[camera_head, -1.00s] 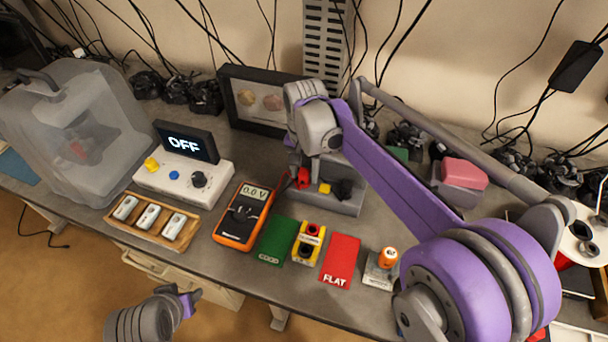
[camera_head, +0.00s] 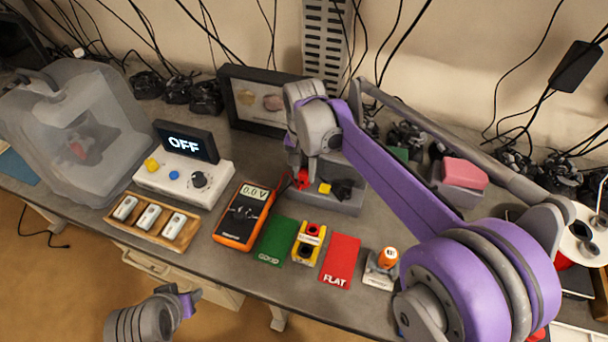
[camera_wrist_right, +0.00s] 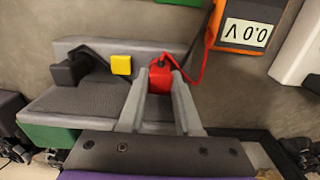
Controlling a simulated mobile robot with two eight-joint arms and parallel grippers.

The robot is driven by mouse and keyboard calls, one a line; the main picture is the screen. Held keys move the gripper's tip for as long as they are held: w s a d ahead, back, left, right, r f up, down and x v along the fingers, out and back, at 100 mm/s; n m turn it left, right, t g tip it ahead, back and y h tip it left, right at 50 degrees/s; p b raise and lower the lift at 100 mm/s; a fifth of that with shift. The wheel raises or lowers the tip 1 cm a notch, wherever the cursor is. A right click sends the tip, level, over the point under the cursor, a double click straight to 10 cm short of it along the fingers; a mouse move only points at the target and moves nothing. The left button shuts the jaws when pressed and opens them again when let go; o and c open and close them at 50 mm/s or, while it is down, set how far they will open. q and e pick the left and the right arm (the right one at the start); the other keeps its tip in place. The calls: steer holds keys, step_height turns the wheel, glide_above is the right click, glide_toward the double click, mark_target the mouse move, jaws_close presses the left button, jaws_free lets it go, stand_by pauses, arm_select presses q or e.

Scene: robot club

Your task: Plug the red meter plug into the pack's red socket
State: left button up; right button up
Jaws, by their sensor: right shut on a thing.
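The red meter plug (camera_wrist_right: 160,76) is between the two fingers of my right gripper (camera_wrist_right: 159,92), which is shut on it. It shows small in the head view (camera_head: 302,180), at the left end of a grey stepped block (camera_head: 335,203). I cannot tell whether the plug touches the block. A red lead runs from it to the orange meter (camera_head: 244,215), which reads 0.0 V. The block also carries a yellow piece (camera_wrist_right: 121,65) and a black plug (camera_wrist_right: 68,72). No red socket shows clearly on it. My left gripper (camera_head: 190,300) is low at the left, its fingers unclear.
A green GOOD card (camera_head: 277,240), a yellow holder (camera_head: 301,255) with red and black parts, and a red FLAT card (camera_head: 341,258) lie in front of the block. A framed picture (camera_head: 232,95) stands behind. A wooden tray (camera_head: 150,237) is left.

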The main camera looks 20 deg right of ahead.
mark_target(304, 171)
jaws_close()
arm_select(q)
steer(key=shift+w+r+p, duration=0.3)
steer(key=shift+r+p, duration=0.3)
steer(key=shift+r, duration=0.2)
arm_select(e)
steer(key=shift+r, duration=1.15)
steer(key=shift+r+p, duration=0.8)
steer(key=shift+r, duration=0.95)
arm_select(q)
steer(key=shift+w+r, duration=0.3)
steer(key=shift+r, duration=0.3)
steer(key=shift+w+r, duration=0.25)
steer(key=shift+r, duration=0.35)
